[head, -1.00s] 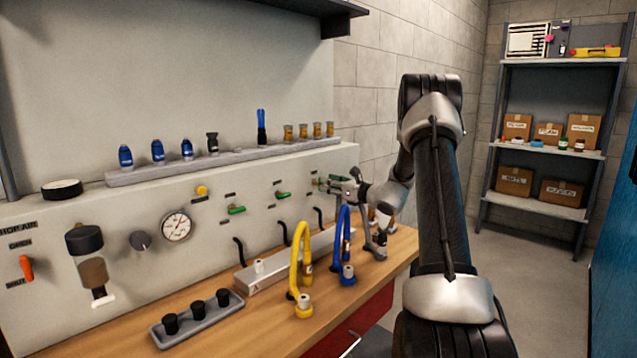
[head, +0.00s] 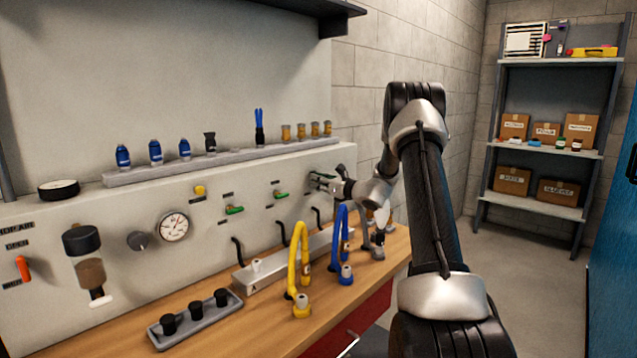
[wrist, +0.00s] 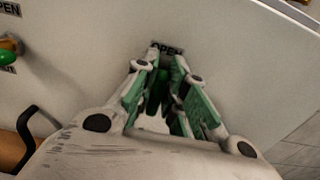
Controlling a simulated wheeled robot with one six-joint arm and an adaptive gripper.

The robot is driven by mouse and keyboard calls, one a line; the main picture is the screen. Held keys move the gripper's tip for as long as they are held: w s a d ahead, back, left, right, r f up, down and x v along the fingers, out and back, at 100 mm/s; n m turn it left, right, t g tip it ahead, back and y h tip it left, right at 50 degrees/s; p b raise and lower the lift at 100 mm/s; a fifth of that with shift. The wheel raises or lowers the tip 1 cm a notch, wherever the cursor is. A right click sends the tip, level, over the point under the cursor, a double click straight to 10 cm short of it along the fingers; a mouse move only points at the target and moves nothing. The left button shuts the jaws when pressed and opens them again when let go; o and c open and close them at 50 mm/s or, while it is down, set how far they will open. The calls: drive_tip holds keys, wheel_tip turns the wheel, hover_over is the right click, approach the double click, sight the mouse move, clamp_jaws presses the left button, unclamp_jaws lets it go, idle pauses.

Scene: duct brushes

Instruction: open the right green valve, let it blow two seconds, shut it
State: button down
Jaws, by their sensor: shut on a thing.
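The right green valve (wrist: 158,88) is on the sloped grey panel (wrist: 90,45), below an "OPEN" label (wrist: 167,48) in the wrist view. My gripper (wrist: 165,75) has its green-padded fingers shut on the valve's handle, which is mostly hidden between them. In the head view my gripper (head: 322,180) reaches the right end of the panel and covers this valve. How far the handle is turned cannot be told. The middle green valve (head: 281,194) and the left green valve (head: 235,210) lie across the panel to the left.
Black hooked hoses (head: 238,250) stick out below the valves. A yellow hose (head: 298,255) and a blue hose (head: 343,240) stand on the wooden bench. A gauge (head: 174,227) and an orange shop-air lever (head: 23,268) are further left. A rail (head: 230,161) with fittings runs above.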

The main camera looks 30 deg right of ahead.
drive_tip(key=shift+m, duration=0.3)
drive_tip(key=m, duration=0.3)
drive_tip(key=shift+w+d+m, duration=0.1)
drive_tip(key=shift+d+m, duration=0.2)
drive_tip(key=shift+w+d+f+m, duration=0.1)
drive_tip(key=shift+d+f+m, duration=0.1)
drive_tip(key=shift+m, duration=2.05)
drive_tip(key=shift+s+d+f+m, duration=0.1)
drive_tip(key=shift+f+m, duration=0.15)
drive_tip(key=shift+m, duration=2.05)
drive_tip(key=shift+w+d+f+m, duration=0.1)
drive_tip(key=shift+f+m, duration=0.1)
drive_tip(key=shift+m, duration=2.05)
drive_tip(key=c, duration=1.5)
unclamp_jaws()
